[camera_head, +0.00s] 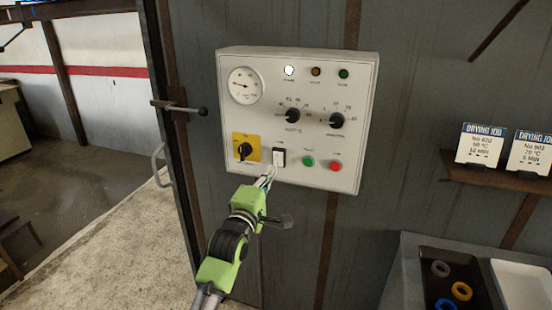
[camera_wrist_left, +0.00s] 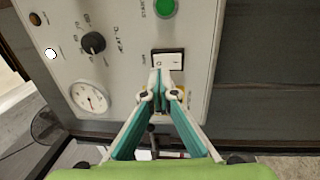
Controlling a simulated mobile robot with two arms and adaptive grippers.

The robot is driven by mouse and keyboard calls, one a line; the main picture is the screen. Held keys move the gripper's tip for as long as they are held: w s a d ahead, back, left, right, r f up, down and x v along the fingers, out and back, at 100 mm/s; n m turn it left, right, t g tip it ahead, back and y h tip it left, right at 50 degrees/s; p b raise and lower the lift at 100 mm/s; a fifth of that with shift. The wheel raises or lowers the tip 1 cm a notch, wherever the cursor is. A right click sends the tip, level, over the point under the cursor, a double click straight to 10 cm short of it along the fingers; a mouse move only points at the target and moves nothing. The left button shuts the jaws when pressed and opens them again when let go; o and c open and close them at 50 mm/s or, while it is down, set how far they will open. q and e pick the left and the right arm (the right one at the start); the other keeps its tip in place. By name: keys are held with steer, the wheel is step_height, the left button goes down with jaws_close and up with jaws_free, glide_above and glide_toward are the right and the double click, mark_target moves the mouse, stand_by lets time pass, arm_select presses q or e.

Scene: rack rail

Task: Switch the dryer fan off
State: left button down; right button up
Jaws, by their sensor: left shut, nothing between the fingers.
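A pale control panel (camera_head: 298,115) is on the grey wall. Its rocker switch (camera_head: 279,157) is white in a black frame, between the yellow plate with a black rotary switch (camera_head: 245,149) and the green button (camera_head: 308,161). The rocker also shows in the left wrist view (camera_wrist_left: 167,62), with marks too small to read surely. My left gripper (camera_head: 268,176) is shut and empty, its fingertips just below the rocker in the head view. In the wrist view the fingertips (camera_wrist_left: 161,76) are at the rocker's edge; I cannot tell whether they touch. My right gripper is not in view.
The panel also has a round gauge (camera_head: 245,85), two black knobs (camera_head: 292,115), a red button (camera_head: 335,166) and small lamps (camera_head: 316,71). A lever handle (camera_head: 180,107) sticks out left of the panel. A shelf with job cards (camera_head: 479,145) and a bin with rings (camera_head: 440,268) are at right.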

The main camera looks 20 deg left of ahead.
mark_target(279, 157)
arm_select(q)
steer(key=w, duration=0.1)
steer(key=w+p, duration=0.1)
steer(key=w, duration=0.2)
steer(key=shift+w+r+p, duration=0.25)
steer(key=shift+r+p, duration=0.05)
steer(key=shift+r, duration=0.1)
steer(key=shift+w, duration=0.4)
steer(key=shift+w+f, duration=0.1)
